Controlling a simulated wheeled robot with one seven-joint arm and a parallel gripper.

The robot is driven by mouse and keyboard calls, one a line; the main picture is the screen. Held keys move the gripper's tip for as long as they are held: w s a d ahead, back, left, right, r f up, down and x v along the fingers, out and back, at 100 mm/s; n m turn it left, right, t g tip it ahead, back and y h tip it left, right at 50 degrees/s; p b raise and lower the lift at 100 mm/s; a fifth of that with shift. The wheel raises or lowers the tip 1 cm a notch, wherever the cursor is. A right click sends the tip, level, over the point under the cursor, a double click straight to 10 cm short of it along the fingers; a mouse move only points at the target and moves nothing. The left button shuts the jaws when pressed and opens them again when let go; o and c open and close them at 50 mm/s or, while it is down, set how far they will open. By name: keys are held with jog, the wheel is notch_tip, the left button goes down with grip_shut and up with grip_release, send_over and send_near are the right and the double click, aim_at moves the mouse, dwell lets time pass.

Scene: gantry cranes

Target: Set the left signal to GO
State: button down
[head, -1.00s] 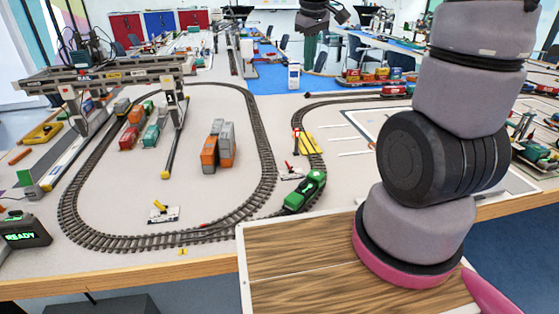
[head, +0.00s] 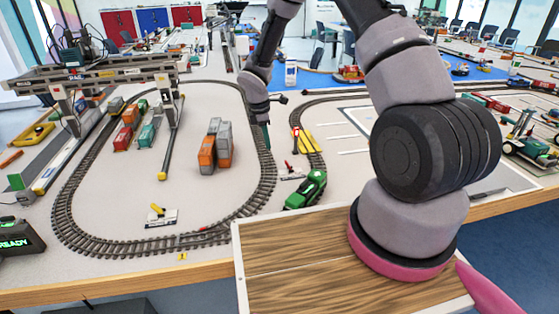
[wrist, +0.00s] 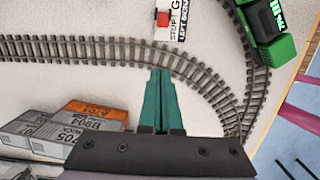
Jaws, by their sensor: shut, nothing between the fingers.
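The left signal (head: 291,172) is a small white plate with a red lever, between the oval track and the green locomotive (head: 305,189). In the wrist view the signal plate (wrist: 179,22) is at the top, cut off by the frame edge. It reads STOP, a partly hidden G and LEFT SIGNAL. Its red knob (wrist: 162,18) is beside the word STOP. My gripper (head: 268,148) is above the right side of the oval track. In the wrist view my gripper (wrist: 161,72) has its green fingers together and empty, apart from the signal with the track between them.
Orange and grey containers (head: 215,146) stand inside the oval track (head: 262,190). A red-and-yellow piece (head: 303,142) is behind the signal. Another white plate with a yellow lever (head: 160,214) lies nearer the front. A gantry crane (head: 105,75) spans the left.

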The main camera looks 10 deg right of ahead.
aim_at(273, 172)
jog(key=shift+a+f, duration=0.15)
jog(key=shift+f, duration=0.4)
jog(key=f, duration=0.3)
jog(key=d+f, duration=0.1)
jog(key=f, duration=0.6)
jog(key=shift+d+f, duration=0.15)
jog(key=shift+d, duration=0.15)
jog(key=d+r, duration=0.1)
jog(key=d, duration=0.1)
jog(key=shift+d+r, duration=0.3)
jog(key=shift+r, duration=0.1)
jog(key=shift+d+r, duration=0.3)
jog(key=shift+d, duration=0.15)
jog(key=shift+d, duration=0.15)
